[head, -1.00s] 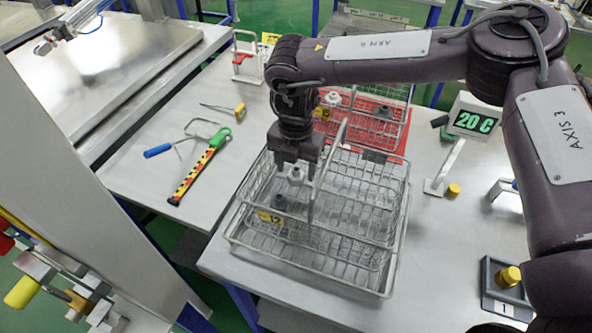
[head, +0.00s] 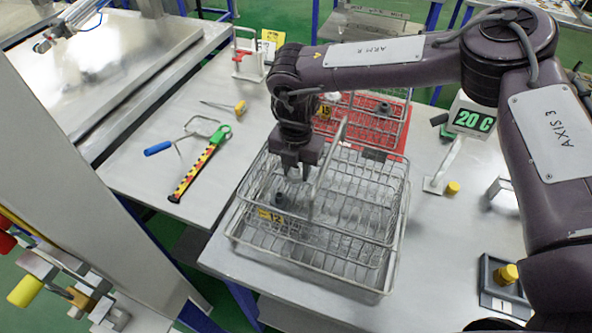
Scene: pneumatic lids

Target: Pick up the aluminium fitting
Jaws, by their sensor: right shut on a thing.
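My right gripper (head: 295,175) points down into the near wire basket (head: 390,245), in its left part beside the upright handle. It is shut on the light grey aluminium fitting (head: 294,174), which is mostly hidden by the fingers. I cannot tell whether the fitting is clear of the basket floor. A dark fitting (head: 279,199) stands in the same basket, just nearer and to the left, by a yellow tag marked 12 (head: 270,215). My left gripper is not in view.
A second wire basket on a red mat (head: 398,140) stands behind, with a light fitting (head: 332,97) and a dark one (head: 384,108). A striped tool (head: 196,172) lies left. A 20 C display (head: 472,121) stands right. The basket handle rises close beside my gripper.

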